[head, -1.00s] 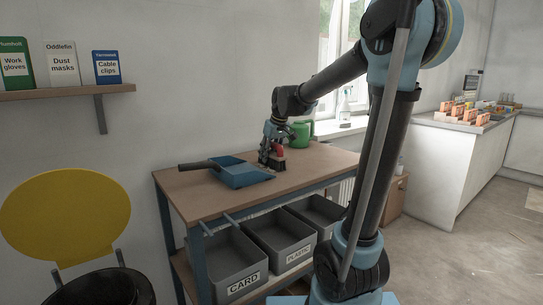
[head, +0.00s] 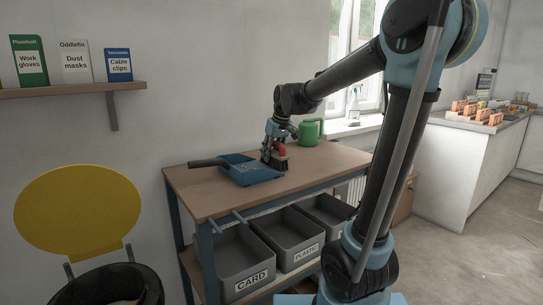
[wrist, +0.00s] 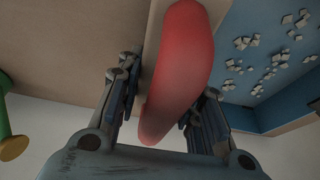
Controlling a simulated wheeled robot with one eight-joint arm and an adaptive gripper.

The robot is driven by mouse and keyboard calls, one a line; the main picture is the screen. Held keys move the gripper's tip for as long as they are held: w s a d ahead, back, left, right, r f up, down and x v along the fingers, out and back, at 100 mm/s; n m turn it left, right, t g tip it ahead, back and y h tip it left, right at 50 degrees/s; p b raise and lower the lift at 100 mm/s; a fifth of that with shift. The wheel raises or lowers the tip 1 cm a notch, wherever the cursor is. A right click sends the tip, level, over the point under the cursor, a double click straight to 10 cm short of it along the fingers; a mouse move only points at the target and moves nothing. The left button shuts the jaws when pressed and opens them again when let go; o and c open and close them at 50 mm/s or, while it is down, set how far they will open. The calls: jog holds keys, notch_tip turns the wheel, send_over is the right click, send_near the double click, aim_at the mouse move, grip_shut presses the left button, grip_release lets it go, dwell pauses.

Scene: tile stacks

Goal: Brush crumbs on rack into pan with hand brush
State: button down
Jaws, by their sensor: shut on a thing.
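My gripper (head: 270,142) is shut on the red handle (wrist: 182,60) of the hand brush (head: 280,162). The brush is held at the wooden top of the rack (head: 215,202), its dark bristles low, at the pan's open right side; I cannot tell whether they touch the pan. The blue pan (head: 246,174) lies on the rack top with its dark handle (head: 208,162) pointing left. In the wrist view several pale crumbs (wrist: 265,70) lie on the pan's blue floor (wrist: 238,93). I make out no crumbs on the bare wood in view.
A green watering can (head: 308,134) stands at the back of the rack. Grey bins marked card (head: 246,262) and plastic (head: 292,240) sit below. A black bin with a raised yellow lid (head: 78,212) is at the left. The rack top's front right is clear.

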jog(key=shift+w+d+r, duration=0.15)
jog(key=shift+d+r, duration=0.05)
jog(key=shift+r, duration=0.6)
jog(key=shift+w+d+r, duration=0.15)
jog(key=shift+d+r, duration=0.05)
jog(key=shift+r, duration=0.65)
jog(key=shift+w+d+r, duration=0.15)
jog(key=shift+d+r, duration=0.05)
jog(key=shift+r, duration=0.6)
